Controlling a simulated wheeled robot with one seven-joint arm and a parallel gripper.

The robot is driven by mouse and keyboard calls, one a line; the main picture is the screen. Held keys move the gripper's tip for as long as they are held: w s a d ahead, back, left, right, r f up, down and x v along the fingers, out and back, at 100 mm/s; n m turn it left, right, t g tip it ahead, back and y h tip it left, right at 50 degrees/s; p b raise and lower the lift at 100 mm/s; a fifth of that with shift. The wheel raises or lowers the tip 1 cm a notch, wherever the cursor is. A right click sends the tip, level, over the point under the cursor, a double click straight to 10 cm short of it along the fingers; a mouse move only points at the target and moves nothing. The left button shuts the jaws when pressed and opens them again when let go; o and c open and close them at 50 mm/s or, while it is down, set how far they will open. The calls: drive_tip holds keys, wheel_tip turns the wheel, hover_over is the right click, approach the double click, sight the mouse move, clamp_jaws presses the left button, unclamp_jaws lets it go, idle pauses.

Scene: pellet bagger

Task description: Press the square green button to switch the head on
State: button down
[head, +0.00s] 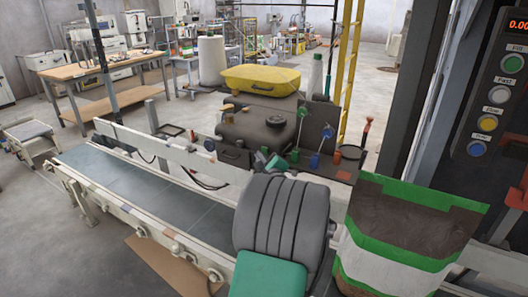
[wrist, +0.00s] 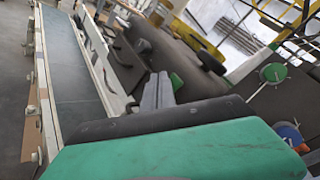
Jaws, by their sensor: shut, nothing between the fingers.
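My gripper (wrist: 158,78) shows in the wrist view as grey fingers, shut and empty, past the large dark and green part of my arm. A small green piece (wrist: 179,82) shows right beside the fingertips; I cannot tell whether they touch it. In the head view a small green piece (head: 262,158) sits on the dark machine (head: 258,128), just above my grey ribbed arm. I cannot tell whether it is the square green button. My fingers are not clear in the head view.
Green (head: 294,155) and blue (head: 314,161) knobs on stems stand right of my arm. A conveyor (head: 130,190) runs at left. A green, brown and white bag (head: 400,230) is at right. A panel with a round green button (head: 512,63) stands far right.

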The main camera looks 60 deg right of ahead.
drive_tip(key=shift+a, duration=0.2)
drive_tip(key=a+p, duration=0.1)
drive_tip(key=a, duration=0.5)
drive_tip(key=shift+s, duration=0.3)
